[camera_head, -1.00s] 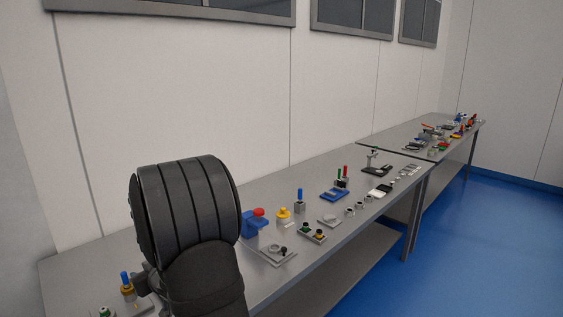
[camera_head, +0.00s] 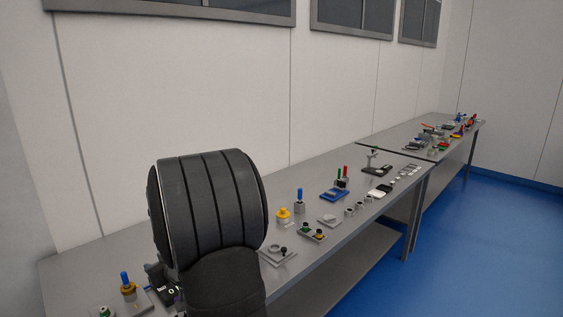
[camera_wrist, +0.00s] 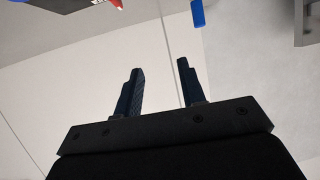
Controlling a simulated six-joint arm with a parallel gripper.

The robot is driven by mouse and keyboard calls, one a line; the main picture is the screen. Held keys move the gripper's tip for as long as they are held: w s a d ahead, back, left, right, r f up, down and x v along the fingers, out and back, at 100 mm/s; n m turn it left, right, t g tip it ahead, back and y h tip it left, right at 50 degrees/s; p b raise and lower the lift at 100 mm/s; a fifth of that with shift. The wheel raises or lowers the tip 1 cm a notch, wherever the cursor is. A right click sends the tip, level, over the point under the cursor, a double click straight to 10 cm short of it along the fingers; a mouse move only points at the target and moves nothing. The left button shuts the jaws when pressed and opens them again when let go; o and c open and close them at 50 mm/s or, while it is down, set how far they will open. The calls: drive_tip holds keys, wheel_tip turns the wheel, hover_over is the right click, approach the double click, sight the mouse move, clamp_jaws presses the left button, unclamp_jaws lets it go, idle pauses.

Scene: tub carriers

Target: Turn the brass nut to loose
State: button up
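A brass-coloured ring or nut (camera_head: 129,290) sits at the near left end of the bench, around or beneath a blue-topped post (camera_head: 125,277). I cannot tell which, as it is small. Another small brass-coloured round part (camera_head: 319,236) sits on a plate farther along the bench, so which one is the task's nut is unclear. My gripper (camera_wrist: 160,78) is open in the wrist view, with two dark fingers apart and nothing between them. Neither brass part can be made out in that view. In the head view my own arm hides most of the gripper.
The grey bench (camera_head: 345,215) carries several fixtures, among them a yellow knob (camera_head: 283,214), a blue-topped block (camera_head: 299,200) and a blue tray (camera_head: 334,194). A wall stands behind it. In the wrist view a blue piece (camera_wrist: 198,14) shows at the top. Open floor lies at right.

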drive_tip(key=shift+c, duration=0.3)
drive_tip(key=shift+w+a, duration=0.15)
drive_tip(key=shift+a, duration=0.05)
drive_tip(key=c, duration=0.7)
drive_tip(key=shift+w+a+f+m+h, duration=0.1)
drive_tip(key=shift+w+a+m+h, duration=0.15)
drive_tip(key=shift+a+m+h, duration=0.05)
clamp_jaws()
drive_tip(key=s+a+f+m+g+h, duration=0.1)
drive_tip(key=s+a+m+g+h, duration=0.1)
drive_tip(key=a+m+h, duration=0.3)
drive_tip(key=s+a+f+m+g+h, duration=0.1)
drive_tip(key=s+a+m+h, duration=0.15)
drive_tip(key=a, duration=0.45)
drive_tip(key=shift+n+h, duration=0.45)
drive_tip(key=shift+s+d+f, duration=0.1)
drive_tip(key=shift+d+f, duration=0.05)
drive_tip(key=shift+f, duration=1.5)
drive_tip(key=shift+d+f, duration=0.1)
drive_tip(key=shift+f, duration=1.5)
